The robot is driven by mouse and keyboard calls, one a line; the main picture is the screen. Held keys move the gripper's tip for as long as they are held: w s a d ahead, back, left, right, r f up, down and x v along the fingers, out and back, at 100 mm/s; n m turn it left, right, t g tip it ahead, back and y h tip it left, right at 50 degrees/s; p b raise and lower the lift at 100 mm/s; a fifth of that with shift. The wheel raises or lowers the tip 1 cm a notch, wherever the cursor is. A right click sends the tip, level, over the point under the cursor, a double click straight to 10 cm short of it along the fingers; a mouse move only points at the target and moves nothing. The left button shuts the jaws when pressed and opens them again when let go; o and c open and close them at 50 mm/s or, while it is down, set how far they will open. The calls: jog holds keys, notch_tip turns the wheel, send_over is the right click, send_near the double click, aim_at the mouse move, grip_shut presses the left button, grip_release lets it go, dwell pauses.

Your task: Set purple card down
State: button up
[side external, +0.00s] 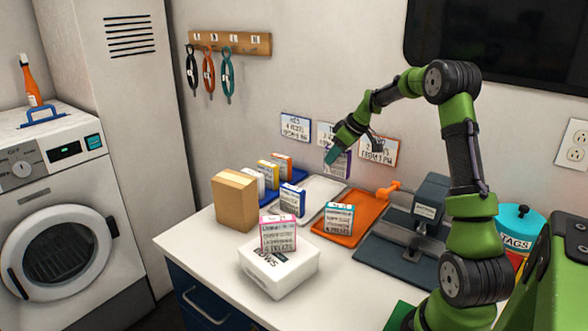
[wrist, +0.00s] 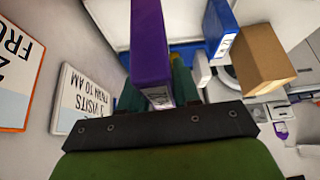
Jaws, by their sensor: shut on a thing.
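The purple card (side external: 341,166) is a thick, box-like card with a printed white face. My gripper (side external: 333,155) is shut on it and holds it up near the back wall, above the far end of the white tray (side external: 322,187). In the wrist view the purple card (wrist: 150,45) stands between the two dark green fingers (wrist: 158,92). Its lower edge is hidden from me in the side view, but it appears held above the counter.
A blue card (side external: 292,199) stands on the white tray. A teal card (side external: 338,219) stands on the orange tray (side external: 358,220). Several cards stand on a blue tray (side external: 262,200) behind a cardboard box (side external: 235,200). A pink card (side external: 278,234) tops the white BOWS box (side external: 285,270). Wall signs (side external: 378,149) are close.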

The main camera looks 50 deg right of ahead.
aim_at(349, 158)
jog(key=s, duration=0.1)
jog(key=s+n+y, duration=0.1)
jog(key=s, duration=0.1)
jog(key=s+a+n, duration=0.1)
jog(key=shift+s+f, duration=0.1)
jog(key=shift+s, duration=0.25)
jog(key=s+a+n+g+y, duration=0.2)
jog(key=s+a+n+y, duration=0.15)
jog(key=n, duration=0.25)
jog(key=shift+h, duration=0.35)
notch_tip(349, 158, down, 10)
jog(key=shift+w+f, duration=0.1)
jog(key=shift+f, duration=0.1)
jog(key=o, duration=1.1)
jog(key=shift+c, duration=0.2)
